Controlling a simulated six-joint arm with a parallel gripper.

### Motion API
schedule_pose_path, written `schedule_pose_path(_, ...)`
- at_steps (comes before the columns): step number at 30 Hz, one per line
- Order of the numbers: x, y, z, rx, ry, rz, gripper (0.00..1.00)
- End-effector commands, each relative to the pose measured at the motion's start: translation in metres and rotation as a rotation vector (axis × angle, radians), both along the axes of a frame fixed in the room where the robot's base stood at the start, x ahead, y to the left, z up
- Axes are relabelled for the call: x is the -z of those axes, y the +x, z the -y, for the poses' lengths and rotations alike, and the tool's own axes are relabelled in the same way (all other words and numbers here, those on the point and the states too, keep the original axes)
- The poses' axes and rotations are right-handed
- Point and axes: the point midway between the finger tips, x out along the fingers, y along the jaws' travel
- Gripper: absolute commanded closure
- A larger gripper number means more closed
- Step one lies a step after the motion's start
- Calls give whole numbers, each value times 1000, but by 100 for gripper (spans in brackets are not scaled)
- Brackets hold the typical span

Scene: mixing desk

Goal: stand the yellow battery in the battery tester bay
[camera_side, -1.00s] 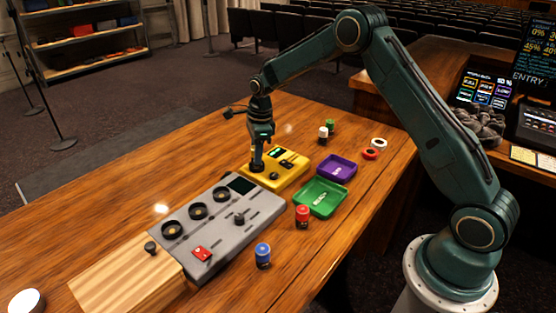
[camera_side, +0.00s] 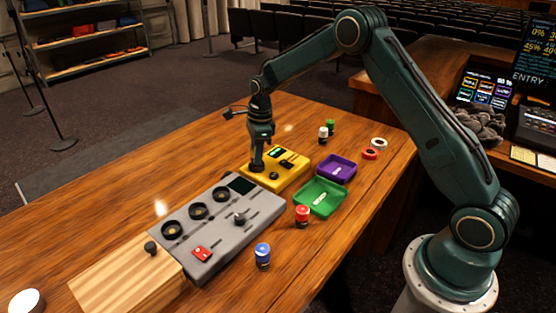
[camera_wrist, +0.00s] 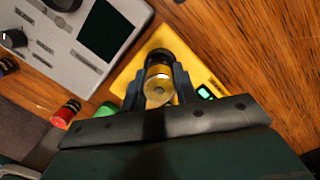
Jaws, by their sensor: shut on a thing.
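The yellow battery (camera_wrist: 158,88) shows end-on in the wrist view, gold-yellow with a round metal end facing the camera. My gripper (camera_wrist: 160,82) is shut on it, one dark finger on each side; my gripper (camera_side: 257,165) is also low over the left corner of the yellow battery tester (camera_side: 287,176) in the side view. A dark round ring, seemingly the tester bay (camera_wrist: 158,55), shows just beyond the battery. The tester (camera_wrist: 128,77) lies under my fingers, its small green display lit. The fingers hide the battery in the side view; I cannot tell how deep it sits.
A grey mixing panel (camera_side: 218,228) stands close to the tester's left. A purple tray (camera_side: 337,169) and green tray (camera_side: 320,197) are on its right. Red (camera_side: 302,217), blue (camera_side: 263,256), white (camera_side: 323,133) and green (camera_side: 330,126) batteries stand around.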

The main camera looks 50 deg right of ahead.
Motion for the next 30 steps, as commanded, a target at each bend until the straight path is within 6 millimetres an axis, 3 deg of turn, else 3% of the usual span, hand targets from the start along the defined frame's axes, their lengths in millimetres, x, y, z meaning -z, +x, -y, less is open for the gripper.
schedule_pose_path(25,12,0,0,0,0,0,97)
schedule_pose_path(26,12,0,0,0,-1,1,65)
schedule_pose_path(30,12,0,0,0,0,0,62)
